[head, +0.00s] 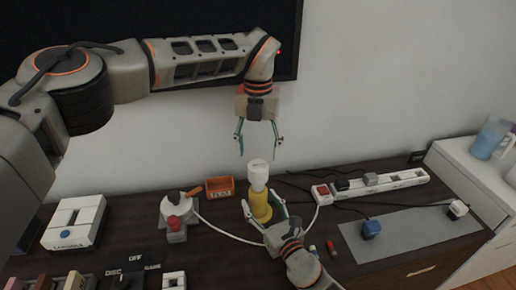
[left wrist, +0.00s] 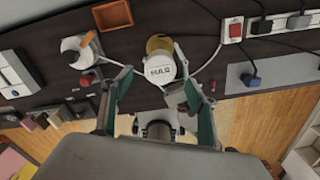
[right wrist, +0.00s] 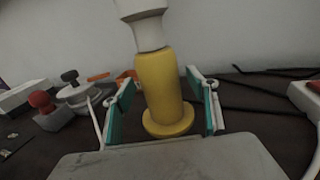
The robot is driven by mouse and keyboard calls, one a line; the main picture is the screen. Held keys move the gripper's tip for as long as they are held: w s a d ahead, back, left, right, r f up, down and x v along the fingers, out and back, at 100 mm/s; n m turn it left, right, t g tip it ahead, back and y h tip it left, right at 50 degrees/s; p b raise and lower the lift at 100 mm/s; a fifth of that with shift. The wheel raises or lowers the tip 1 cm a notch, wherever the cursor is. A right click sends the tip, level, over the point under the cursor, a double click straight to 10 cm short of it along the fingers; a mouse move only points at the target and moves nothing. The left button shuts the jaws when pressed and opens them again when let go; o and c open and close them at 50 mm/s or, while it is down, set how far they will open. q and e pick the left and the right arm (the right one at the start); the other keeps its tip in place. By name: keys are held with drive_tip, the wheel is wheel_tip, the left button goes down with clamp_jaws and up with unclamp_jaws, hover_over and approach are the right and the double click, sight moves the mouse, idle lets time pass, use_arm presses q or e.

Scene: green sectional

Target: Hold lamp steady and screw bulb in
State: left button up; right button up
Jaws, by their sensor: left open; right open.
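The yellow lamp (head: 262,209) stands upright on the dark desk, with the white bulb (head: 258,173) upright on its top. In the right wrist view the lamp (right wrist: 160,90) is between the open fingers of my right gripper (right wrist: 163,105), with a gap on each side; the bulb (right wrist: 146,25) is cut off by the top edge. My left gripper (head: 258,146) is open, pointing down above the bulb and apart from it. In the left wrist view the bulb (left wrist: 160,68) shows beyond the fingertips, its lettered top facing me. How far it is screwed in is unclear.
A white power strip (head: 395,181) and cables lie right of the lamp. A grey mat (head: 410,235) with a blue plug (head: 371,229) lies at the front right. An orange box (head: 219,187) and a white device with a red knob (head: 174,222) stand left.

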drive_tip(key=v, duration=1)
drive_tip(key=shift+d, duration=0.1)
drive_tip(key=shift+s, duration=0.1)
